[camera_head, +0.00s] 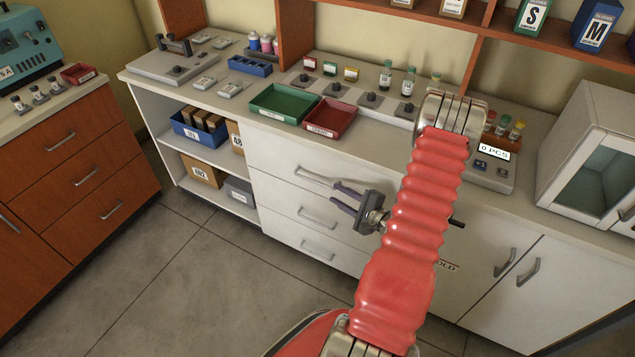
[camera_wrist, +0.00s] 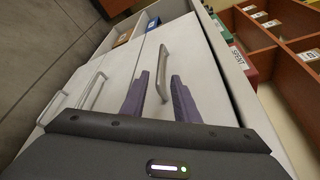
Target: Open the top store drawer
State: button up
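The top store drawer (camera_head: 270,152) is the uppermost of three white drawer fronts under the counter, and it looks shut. Its grey bar handle (camera_head: 313,176) also shows in the wrist view (camera_wrist: 162,62). My gripper (camera_head: 335,192) is in front of the right end of this handle in the head view. In the wrist view its two purple fingers (camera_wrist: 160,77) are spread, with the handle's near end between them. The fingers are apart from each other and not closed on the bar. I cannot tell whether either finger touches the handle.
Two lower drawer handles (camera_head: 317,219) sit below. Open shelves with boxes (camera_head: 203,171) are left of the drawers, and cupboard doors (camera_head: 505,262) are right. Green (camera_head: 283,103) and red trays (camera_head: 329,118) stand on the counter above. The floor (camera_head: 190,270) in front is clear.

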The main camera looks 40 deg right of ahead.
aim_at(316, 182)
jog(key=x, duration=1.1)
jog(key=shift+w, duration=0.1)
jog(key=shift+c, duration=0.3)
jog(key=shift+a+f, duration=0.1)
grip_shut()
jog(key=shift+a, duration=0.1)
